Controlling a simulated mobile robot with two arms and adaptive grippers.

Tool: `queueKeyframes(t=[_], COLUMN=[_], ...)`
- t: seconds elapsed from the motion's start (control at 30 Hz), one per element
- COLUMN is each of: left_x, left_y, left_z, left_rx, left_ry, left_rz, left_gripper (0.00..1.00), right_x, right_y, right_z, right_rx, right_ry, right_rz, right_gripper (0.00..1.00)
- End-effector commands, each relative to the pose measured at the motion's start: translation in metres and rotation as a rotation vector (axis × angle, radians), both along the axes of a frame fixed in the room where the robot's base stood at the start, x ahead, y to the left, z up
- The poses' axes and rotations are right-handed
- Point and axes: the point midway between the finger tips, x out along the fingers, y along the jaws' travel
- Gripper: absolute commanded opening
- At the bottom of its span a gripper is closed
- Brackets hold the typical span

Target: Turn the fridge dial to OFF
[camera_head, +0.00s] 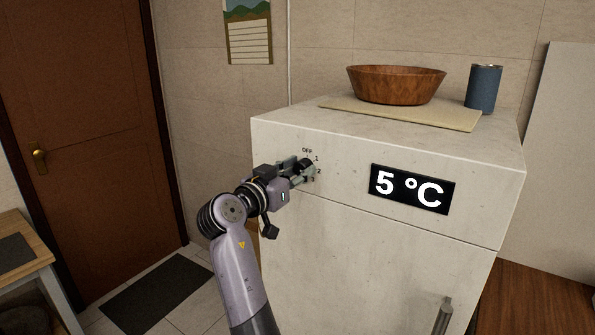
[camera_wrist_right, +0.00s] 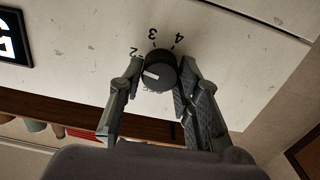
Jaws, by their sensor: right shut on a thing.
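The fridge (camera_head: 400,255) has a dark round dial (camera_wrist_right: 163,72) at the upper left of its front. In the head view the dial is mostly hidden by my right gripper (camera_head: 305,170). In the right wrist view my right gripper (camera_wrist_right: 160,75) has one finger on each side of the dial and is shut on it. The dial's white mark points left in that view, below the 2; the mark it points at is hidden by a finger. OFF, 1 and 2 show beside the dial in the head view. The display (camera_head: 412,189) reads 5 °C. My left gripper is not in view.
A wooden bowl (camera_head: 396,85) on a board (camera_head: 345,107) and a blue cup (camera_head: 484,89) stand on the fridge top. The fridge handle (camera_head: 443,315) sticks out lower down. A brown door (camera_head: 85,130), a dark mat (camera_head: 158,292) and a table (camera_head: 35,255) are at left.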

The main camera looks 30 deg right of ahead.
Motion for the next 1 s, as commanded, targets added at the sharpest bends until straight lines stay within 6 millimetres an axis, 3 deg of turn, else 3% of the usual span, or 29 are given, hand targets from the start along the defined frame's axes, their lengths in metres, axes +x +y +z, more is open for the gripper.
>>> queueKeyframes(t=[0.47, 1.0], left_x=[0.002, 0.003], left_y=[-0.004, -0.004], left_z=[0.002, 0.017], left_rx=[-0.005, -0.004], left_ry=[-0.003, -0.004], left_rz=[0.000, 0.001], left_gripper=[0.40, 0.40], right_x=[0.000, 0.001], right_y=[0.000, 0.001], right_z=[0.001, 0.003], right_rx=[-0.035, -0.215], right_ry=[0.082, 0.514], right_rz=[0.000, 0.000], right_gripper=[0.03, 0.03])
